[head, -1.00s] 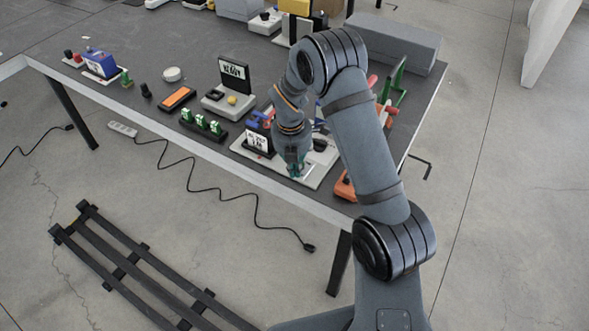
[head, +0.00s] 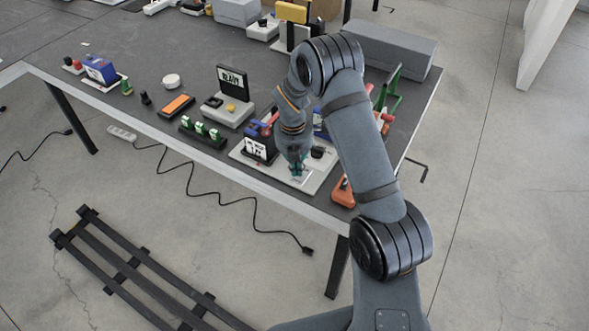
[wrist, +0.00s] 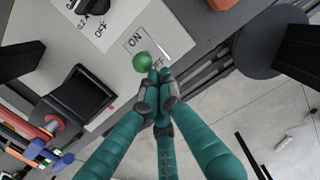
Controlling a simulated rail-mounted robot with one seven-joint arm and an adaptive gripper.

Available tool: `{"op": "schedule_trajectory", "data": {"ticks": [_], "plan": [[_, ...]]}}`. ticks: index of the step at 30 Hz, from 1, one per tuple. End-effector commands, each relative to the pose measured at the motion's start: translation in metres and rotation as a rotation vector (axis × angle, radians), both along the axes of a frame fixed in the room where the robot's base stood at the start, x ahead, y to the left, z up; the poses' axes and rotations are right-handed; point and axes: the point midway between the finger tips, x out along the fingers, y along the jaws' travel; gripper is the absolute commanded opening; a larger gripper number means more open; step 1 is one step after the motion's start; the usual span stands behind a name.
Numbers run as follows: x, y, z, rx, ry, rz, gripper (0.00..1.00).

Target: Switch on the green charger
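A light grey board (head: 314,181) lies at the front edge of the table. In the wrist view it carries a plate marked ON and OFF (wrist: 135,42), with a round green knob (wrist: 143,61) at its edge. My gripper (wrist: 158,80) has its teal fingers drawn together, with the tips right beside the green knob. Whether they touch it I cannot tell. In the head view my gripper (head: 297,172) is low over the front of the board and hides the knob.
A black stand with a white sign (head: 260,148) and a black knob (head: 318,152) are on the same board. A grey box with a READY sign (head: 231,80) and a row of green pieces (head: 203,130) stand to the left. An orange object (head: 343,191) lies at right.

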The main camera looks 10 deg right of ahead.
Motion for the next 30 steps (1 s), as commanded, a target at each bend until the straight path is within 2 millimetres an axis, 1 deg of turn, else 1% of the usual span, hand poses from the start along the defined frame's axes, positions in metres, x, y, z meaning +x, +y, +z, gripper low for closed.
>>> {"op": "schedule_trajectory", "data": {"ticks": [1,5,6,14,24,30], "plan": [[0.003,-0.003,0.006,0.0,0.0,-0.002,0.0],[0.009,-0.009,0.008,-0.001,0.001,-0.001,0.0],[0.01,-0.009,0.006,0.0,0.0,0.0,0.0],[0.009,-0.009,0.006,0.0,0.0,0.0,0.0],[0.009,-0.009,0.021,0.0,0.0,0.0,0.0],[0.009,-0.009,0.021,0.0,0.0,0.0,0.0]]}}
